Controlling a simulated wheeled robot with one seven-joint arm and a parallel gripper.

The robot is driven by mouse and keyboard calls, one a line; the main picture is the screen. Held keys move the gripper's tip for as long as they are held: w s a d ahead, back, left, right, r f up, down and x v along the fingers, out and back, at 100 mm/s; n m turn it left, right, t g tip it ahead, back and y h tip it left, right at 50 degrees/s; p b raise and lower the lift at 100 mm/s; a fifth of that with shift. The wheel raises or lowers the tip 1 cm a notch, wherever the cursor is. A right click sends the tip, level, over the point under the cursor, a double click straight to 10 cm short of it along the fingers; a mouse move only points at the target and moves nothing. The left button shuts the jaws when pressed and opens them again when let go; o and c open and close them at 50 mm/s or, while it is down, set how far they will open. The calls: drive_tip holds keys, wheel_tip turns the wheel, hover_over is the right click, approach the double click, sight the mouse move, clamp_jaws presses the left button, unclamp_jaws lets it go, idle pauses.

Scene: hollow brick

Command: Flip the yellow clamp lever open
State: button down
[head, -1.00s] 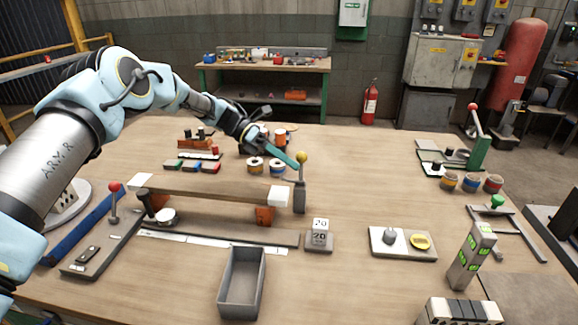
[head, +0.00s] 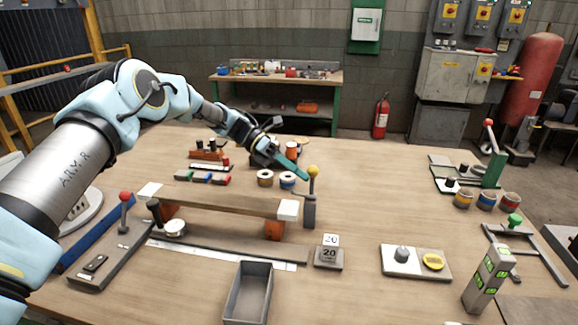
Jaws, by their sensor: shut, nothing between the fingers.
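The yellow clamp lever shows as a yellow ball knob (head: 313,171) on a dark upright post (head: 309,207) at the right end of the long wooden bar (head: 222,199). The lever stands upright. My gripper (head: 304,175) has teal fingers that are shut and empty. It reaches in from the back left, and its tips are right beside the yellow knob. I cannot tell whether they touch it.
A red-knobbed lever (head: 124,197) stands at the bar's left end. A grey open bin (head: 248,292) and a block marked 20 (head: 329,253) stand in front.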

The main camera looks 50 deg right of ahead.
drive_tip(key=b+v, duration=0.3)
drive_tip(key=v, duration=0.7)
drive_tip(key=shift+w, duration=0.15)
drive_tip(key=shift+a, duration=0.1)
